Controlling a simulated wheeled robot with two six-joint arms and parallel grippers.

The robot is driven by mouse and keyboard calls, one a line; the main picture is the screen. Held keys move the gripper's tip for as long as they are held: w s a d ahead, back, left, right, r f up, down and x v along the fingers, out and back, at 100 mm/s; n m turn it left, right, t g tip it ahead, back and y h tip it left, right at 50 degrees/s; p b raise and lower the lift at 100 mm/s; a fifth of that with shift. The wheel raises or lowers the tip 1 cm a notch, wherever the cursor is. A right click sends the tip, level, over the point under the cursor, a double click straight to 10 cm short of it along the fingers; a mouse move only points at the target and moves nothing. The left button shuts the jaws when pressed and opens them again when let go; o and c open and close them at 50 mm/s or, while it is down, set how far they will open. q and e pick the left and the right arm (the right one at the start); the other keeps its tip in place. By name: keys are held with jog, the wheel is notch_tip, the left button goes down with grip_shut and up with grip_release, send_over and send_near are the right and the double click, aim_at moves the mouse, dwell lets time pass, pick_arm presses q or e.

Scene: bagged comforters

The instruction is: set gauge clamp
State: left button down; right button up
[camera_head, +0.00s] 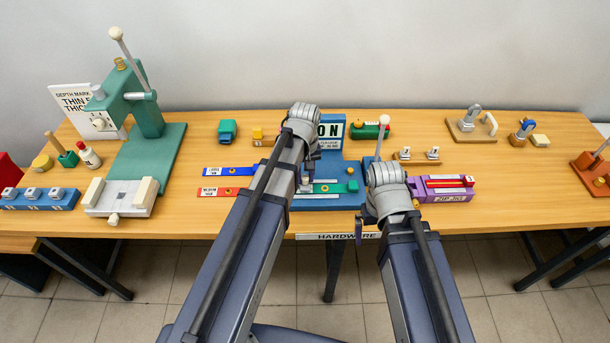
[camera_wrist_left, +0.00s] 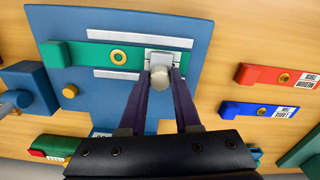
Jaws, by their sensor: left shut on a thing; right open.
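The blue fixture (camera_head: 335,203) stands mid-table, with a green gauge strip (camera_head: 330,188) lying across it. In the left wrist view the strip (camera_wrist_left: 95,55) has a brass ring and runs between two pale rails on the fixture (camera_wrist_left: 120,20). A silver clamp block with a pale round knob (camera_wrist_left: 159,77) sits over the strip's end. My left gripper (camera_wrist_left: 160,90) is shut on the knob, one finger on each side. In the head view my left gripper (camera_head: 304,182) is partly hidden by its arm. My right gripper (camera_head: 364,222) is open at the fixture's front right, its fingers mostly hidden.
A blue strip (camera_head: 235,171) and red strip (camera_head: 218,192) lie left of the fixture. A purple box (camera_head: 445,190) stands right of my right gripper. A green press (camera_head: 150,150) stands at the left. The table's right part has free room.

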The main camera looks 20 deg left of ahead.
pick_arm(q)
jog(key=w, duration=0.2)
jog(key=w+a, duration=0.1)
jog(key=w, duration=0.3)
jog(key=shift+a, duration=0.35)
jog(key=shift+s, duration=0.1)
jog(key=c, duration=0.6)
grip_release()
jog(key=shift+r, duration=0.15)
notch_tip(320, 180, up, 8)
jog(key=p, duration=0.7)
jog(key=shift+f+p, duration=0.25)
jog(key=shift+p, duration=0.15)
